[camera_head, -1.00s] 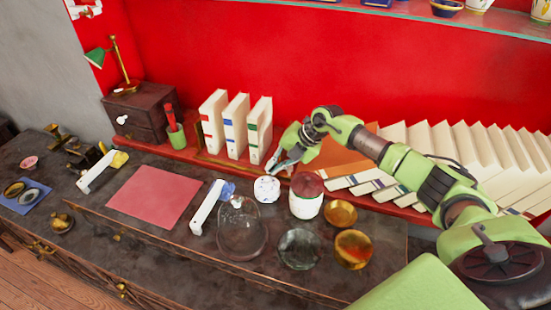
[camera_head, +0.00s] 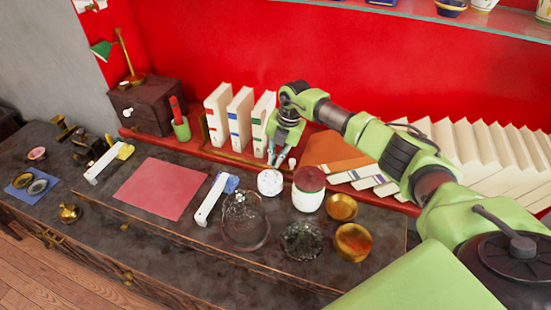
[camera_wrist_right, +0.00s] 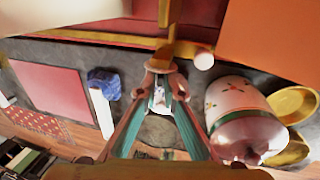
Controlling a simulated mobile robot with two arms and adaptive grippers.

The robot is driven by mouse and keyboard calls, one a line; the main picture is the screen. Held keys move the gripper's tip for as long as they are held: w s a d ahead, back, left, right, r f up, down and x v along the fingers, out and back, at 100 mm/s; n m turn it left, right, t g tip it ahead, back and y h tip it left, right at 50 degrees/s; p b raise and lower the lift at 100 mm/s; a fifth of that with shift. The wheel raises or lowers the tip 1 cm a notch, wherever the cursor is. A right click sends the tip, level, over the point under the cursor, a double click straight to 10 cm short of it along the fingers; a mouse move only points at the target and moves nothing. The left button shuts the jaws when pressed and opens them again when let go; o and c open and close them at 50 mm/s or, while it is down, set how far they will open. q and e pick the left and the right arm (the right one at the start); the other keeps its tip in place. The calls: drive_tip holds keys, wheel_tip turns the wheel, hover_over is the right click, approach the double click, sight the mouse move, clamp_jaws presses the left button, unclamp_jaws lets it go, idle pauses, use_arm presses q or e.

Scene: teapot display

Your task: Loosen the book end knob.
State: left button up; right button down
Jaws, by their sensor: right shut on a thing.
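The brass book end (camera_head: 206,130) stands by three upright white books (camera_head: 239,118) on the red ledge; its right part is behind my gripper. My right gripper (camera_head: 276,160) points down at the ledge's front edge, right of the books. In the right wrist view the fingertips (camera_wrist_right: 161,68) meet at a brass piece (camera_wrist_right: 178,50), which I take for the book end knob. The fingers are shut on it and hide most of it. A small white round piece (camera_wrist_right: 203,58) sits just right of the tips, apart from them. My left gripper is not in view.
A white spotted pot (camera_head: 270,183) and a red-topped white jar (camera_head: 308,190) stand close in front of the gripper. A glass dome (camera_head: 244,222) and brass bowls (camera_head: 341,207) are nearer me. Leaning books (camera_head: 450,140) fill the right. A red mat (camera_head: 162,187) lies left.

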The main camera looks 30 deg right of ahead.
drive_tip(key=c, duration=2.5)
unclamp_jaws()
drive_tip(key=v, duration=1.2)
